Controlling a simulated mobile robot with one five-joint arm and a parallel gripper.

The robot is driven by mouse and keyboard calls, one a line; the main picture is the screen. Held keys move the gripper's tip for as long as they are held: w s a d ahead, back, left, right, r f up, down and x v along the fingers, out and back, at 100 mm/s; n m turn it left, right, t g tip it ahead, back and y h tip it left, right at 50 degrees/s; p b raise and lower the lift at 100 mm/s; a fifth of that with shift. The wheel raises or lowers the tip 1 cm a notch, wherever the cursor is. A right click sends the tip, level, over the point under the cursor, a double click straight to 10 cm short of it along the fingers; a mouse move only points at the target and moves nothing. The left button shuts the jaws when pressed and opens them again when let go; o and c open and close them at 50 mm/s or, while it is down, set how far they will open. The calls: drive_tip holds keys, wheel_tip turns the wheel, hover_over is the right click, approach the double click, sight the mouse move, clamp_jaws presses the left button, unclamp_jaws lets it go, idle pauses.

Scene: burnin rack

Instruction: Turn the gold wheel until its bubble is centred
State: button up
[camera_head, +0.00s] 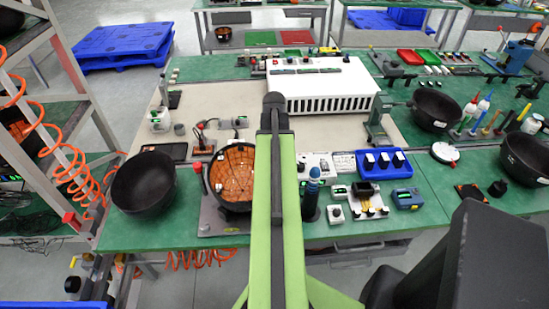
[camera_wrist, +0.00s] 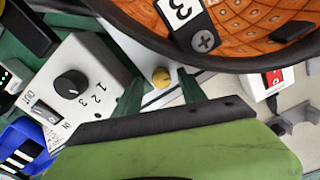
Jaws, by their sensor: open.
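The gold wheel (camera_wrist: 161,77) shows in the wrist view as a small round gold knob on a pale surface, beside the rim of a black bowl with an orange lining (camera_wrist: 240,20). My gripper (camera_wrist: 161,90) is open, its two dark green fingers on either side of the wheel in the picture. I cannot tell whether either finger touches it. I cannot make out a bubble in either view. In the head view the orange-lined bowl (camera_head: 232,175) stands left of my arm; the wheel and my fingers cannot be made out there.
A white box with a black knob (camera_wrist: 72,84) is close on the left in the wrist view. A white unit with a red switch (camera_wrist: 272,82) is on the right.

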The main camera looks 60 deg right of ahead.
wheel_tip(320, 180, up, 17)
drive_tip(key=p, duration=1.6)
